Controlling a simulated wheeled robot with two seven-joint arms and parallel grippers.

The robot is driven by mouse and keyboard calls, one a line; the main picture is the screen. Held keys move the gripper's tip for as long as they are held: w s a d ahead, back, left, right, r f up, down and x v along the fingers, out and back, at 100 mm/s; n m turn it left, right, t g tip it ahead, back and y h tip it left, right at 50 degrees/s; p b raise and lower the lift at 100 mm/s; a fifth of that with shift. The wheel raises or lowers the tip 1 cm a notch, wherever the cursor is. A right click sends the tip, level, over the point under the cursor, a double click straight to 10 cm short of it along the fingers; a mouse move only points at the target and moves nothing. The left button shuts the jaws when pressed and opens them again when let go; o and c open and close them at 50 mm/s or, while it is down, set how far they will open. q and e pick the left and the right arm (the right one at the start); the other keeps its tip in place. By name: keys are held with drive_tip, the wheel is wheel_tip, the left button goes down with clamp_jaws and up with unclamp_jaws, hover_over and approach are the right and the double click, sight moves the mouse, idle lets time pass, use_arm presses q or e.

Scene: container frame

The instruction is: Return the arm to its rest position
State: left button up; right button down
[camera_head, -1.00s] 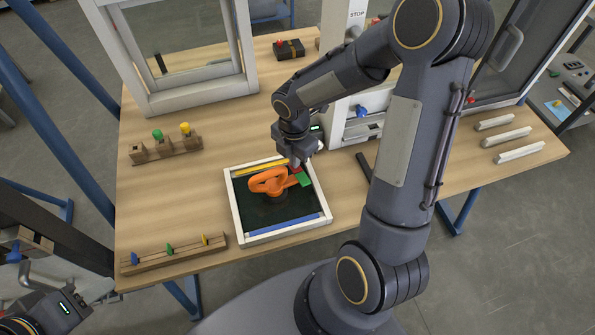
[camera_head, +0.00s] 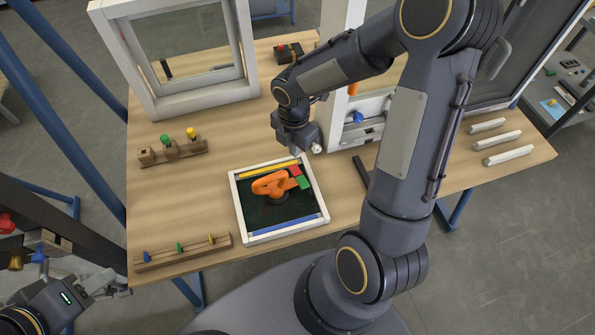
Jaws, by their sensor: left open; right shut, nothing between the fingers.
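My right arm reaches in from the right, and its gripper (camera_head: 307,149) hangs above the table just behind the white-framed tray (camera_head: 237,205). It is shut and empty, clear of the tray's contents. My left gripper (camera_head: 116,284) is at the lower left, open and empty, off the table's left edge. Its fingertips are small in view.
The wooden table (camera_head: 185,205) has free room left of the tray. Peg holders stand at the back left (camera_head: 172,153) and front left (camera_head: 181,253). A white window frame (camera_head: 163,107) stands behind. White bars (camera_head: 503,138) lie on the right. A dark box (camera_head: 289,55) sits at the back.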

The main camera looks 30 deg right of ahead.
idle(0.4)
drive_tip(key=s+a+r+m+t+y+b, duration=0.1)
drive_tip(key=s+a+r+m+t+y, duration=0.1)
drive_tip(key=s+r+m, duration=0.5)
drive_tip(key=s+a+r+m+t+y+b, duration=0.1)
drive_tip(key=s+r+m, duration=0.6)
drive_tip(key=m, duration=0.9)
drive_tip(key=s+a+t, duration=0.1)
drive_tip(key=s+t, duration=0.1)
drive_tip(key=s, duration=0.1)
drive_tip(key=shift+t+y, duration=0.3)
drive_tip(key=shift+y, duration=0.1)
